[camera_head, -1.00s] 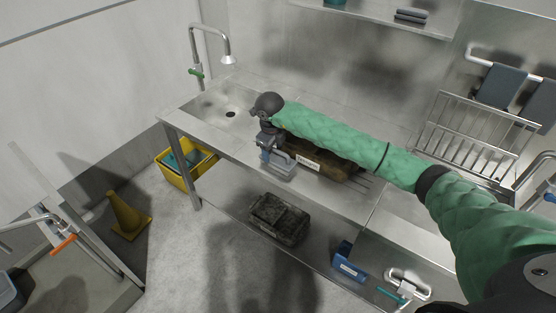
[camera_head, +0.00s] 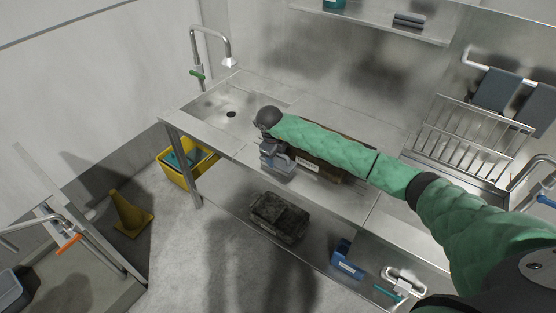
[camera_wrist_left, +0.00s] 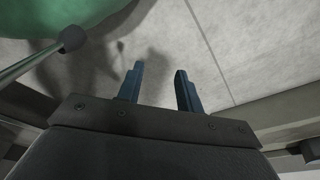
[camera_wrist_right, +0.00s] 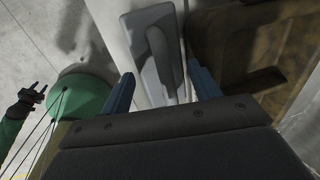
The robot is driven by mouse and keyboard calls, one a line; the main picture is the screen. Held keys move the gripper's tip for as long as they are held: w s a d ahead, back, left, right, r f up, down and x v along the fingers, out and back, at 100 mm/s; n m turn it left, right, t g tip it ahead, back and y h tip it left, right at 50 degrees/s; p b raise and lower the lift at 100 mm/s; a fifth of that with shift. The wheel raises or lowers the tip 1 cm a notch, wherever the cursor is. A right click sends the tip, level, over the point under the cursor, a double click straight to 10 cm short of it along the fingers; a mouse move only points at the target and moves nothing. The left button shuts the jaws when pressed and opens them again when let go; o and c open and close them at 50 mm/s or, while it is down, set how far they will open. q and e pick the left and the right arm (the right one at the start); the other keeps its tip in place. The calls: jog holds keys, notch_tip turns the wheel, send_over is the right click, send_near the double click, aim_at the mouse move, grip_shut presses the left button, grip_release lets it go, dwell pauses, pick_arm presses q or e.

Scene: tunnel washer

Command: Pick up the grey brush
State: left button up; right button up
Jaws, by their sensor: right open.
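The grey brush (camera_wrist_right: 166,62), a flat block with a raised handle, lies in the right wrist view just beyond and between my right fingers. In the head view, the grey brush (camera_head: 283,168) is on the front part of the steel counter, partly hidden by my right wrist. My right gripper (camera_wrist_right: 162,90) is open, above the brush, with a finger to each side; I cannot tell whether they touch it. My left gripper (camera_wrist_left: 158,88) is open and empty, with bare floor behind it; it is outside the head view.
A brown crate (camera_head: 330,174) with a white label is right beside the brush, partly under my right arm. The sink (camera_head: 222,108) and tap (camera_head: 228,55) are to the left. Below are a dark crate (camera_head: 279,217), a blue box (camera_head: 347,260) and a yellow bin (camera_head: 176,177).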

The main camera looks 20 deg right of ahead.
jog(key=shift+w+d+f+p, duration=0.1)
jog(key=shift+f+p, duration=0.15)
jog(key=shift+f, duration=0.35)
jog(key=shift+w+d+f+p, duration=0.1)
jog(key=shift+f+p, duration=0.1)
jog(key=shift+f, duration=0.35)
jog(key=c, duration=0.7)
pick_arm(q)
jog(key=shift+s+a+f, duration=0.25)
jog(key=shift+s+f, duration=0.1)
jog(key=shift+s, duration=0.2)
jog(key=shift+s+a+f, duration=0.25)
jog(key=shift+s+f, duration=0.1)
jog(key=shift+s, duration=0.15)
jog(key=shift+f, duration=0.1)
pick_arm(e)
jog(key=shift+r, duration=0.1)
